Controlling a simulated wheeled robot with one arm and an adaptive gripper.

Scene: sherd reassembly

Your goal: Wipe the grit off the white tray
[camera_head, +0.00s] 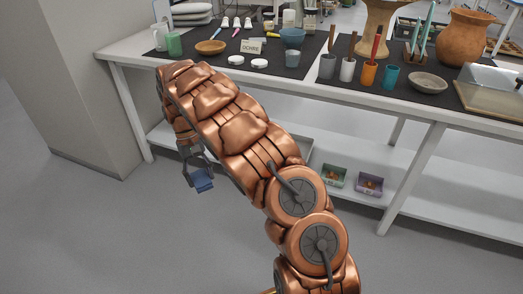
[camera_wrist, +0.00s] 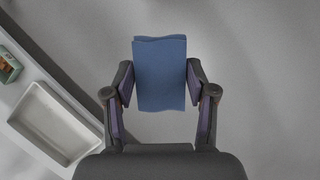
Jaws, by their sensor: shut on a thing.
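My gripper (camera_head: 197,172) hangs low in front of the table at the left in the head view, shut on a blue cloth or sponge (camera_head: 203,182). In the wrist view the blue piece (camera_wrist: 160,72) is flat with wavy ends and sits between both fingers (camera_wrist: 160,92). The white tray (camera_wrist: 52,122) lies on the lower shelf at the left of the wrist view, apart from my gripper. I cannot make out grit on it. In the head view my arm hides most of the tray's area.
The table (camera_head: 433,115) holds several cups, bowls and pots on dark mats. On its lower shelf (camera_head: 430,200) stand a green box (camera_head: 333,176) and a purple box (camera_head: 368,187). A grey pillar (camera_head: 85,100) is at the left. The floor (camera_head: 120,230) in front is clear.

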